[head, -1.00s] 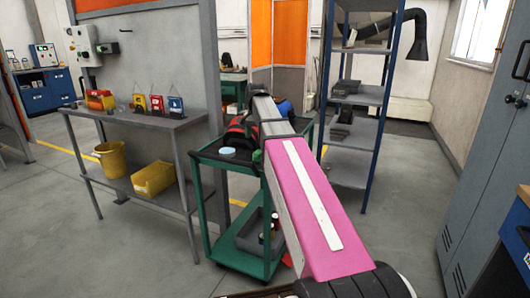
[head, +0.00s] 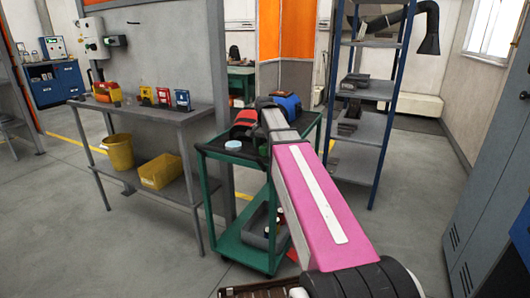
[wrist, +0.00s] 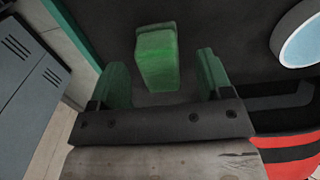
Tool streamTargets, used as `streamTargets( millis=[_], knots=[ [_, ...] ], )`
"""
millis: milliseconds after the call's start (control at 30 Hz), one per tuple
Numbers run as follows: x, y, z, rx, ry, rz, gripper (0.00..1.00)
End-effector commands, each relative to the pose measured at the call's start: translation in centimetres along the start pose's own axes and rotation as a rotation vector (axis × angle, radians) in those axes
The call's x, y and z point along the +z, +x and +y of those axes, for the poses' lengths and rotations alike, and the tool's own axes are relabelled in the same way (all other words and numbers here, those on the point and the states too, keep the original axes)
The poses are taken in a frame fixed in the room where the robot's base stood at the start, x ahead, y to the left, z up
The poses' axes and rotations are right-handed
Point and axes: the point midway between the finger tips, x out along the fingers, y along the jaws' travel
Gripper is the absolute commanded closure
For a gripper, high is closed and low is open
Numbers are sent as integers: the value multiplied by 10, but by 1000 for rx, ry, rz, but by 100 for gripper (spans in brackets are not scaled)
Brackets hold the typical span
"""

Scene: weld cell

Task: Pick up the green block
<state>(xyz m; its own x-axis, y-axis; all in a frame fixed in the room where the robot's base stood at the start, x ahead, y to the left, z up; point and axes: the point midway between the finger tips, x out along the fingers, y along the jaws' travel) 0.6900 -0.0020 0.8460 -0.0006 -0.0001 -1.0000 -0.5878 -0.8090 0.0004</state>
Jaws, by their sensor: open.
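The green block (wrist: 157,62) stands out against a dark surface in the wrist view. My gripper (wrist: 161,66) is open, with one green finger on each side of the block. Gaps show between the block and both fingers. In the head view my pink arm reaches over the dark top of the green trolley (head: 208,190). The arm hides most of the gripper there. A small green patch beside the arm's far end may be the block or a finger; I cannot tell which.
A pale blue round thing (head: 233,145) and a red and black thing (head: 243,124) are close on the trolley top. A blue thing (head: 287,103) is behind the arm. A grey bench (head: 150,112) stands left, a shelf rack (head: 363,126) right. Floor between bench and trolley is clear.

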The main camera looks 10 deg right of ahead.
Motion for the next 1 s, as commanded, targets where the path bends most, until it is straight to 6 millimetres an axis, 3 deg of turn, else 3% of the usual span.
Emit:
streamTargets(
  millis=[200,433,467,600,1000],
  knots=[
    [0,25,0,0,-1,0,28],
    [-1,26,0,-1,0,1,28],
    [-1,26,0,-1,0,1,34],
    [-1,26,0,-1,0,1,80],
    [-1,23,0,-1,0,1,82]
  ],
)
